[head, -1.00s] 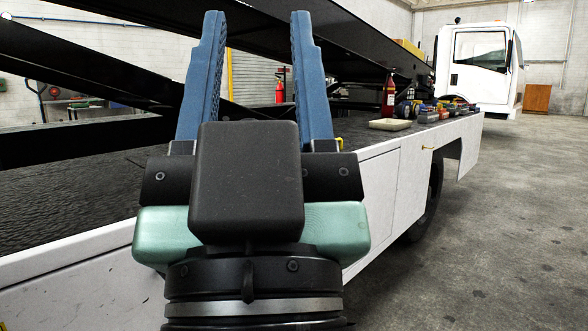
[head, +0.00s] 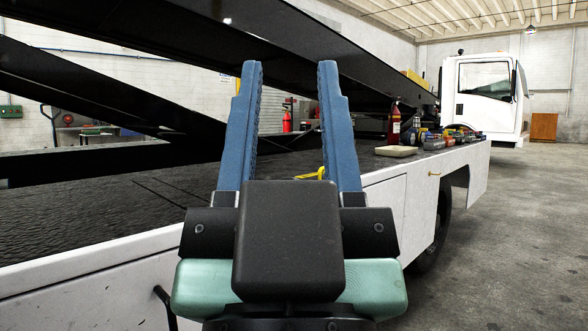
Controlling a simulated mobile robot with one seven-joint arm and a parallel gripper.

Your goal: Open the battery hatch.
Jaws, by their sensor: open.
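My gripper (head: 290,70) is open and empty, with its blue fingers pointing up and away over the deck edge. White side panels run along the loader below the deck. One panel (head: 422,205) to the right of my gripper has a small yellow handle (head: 434,174) and looks closed. Another white panel (head: 80,290) at lower left has a black handle (head: 165,306), partly cut off by the picture's bottom edge. I cannot tell which panel is the battery hatch. My gripper hides part of the side between them.
A yellow bent piece (head: 314,174) shows between my fingers near the deck edge. A red bottle (head: 394,122), a pale tray (head: 396,151) and several small items stand farther along the deck. Black beams (head: 100,85) slant above. The floor at right (head: 510,240) is clear.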

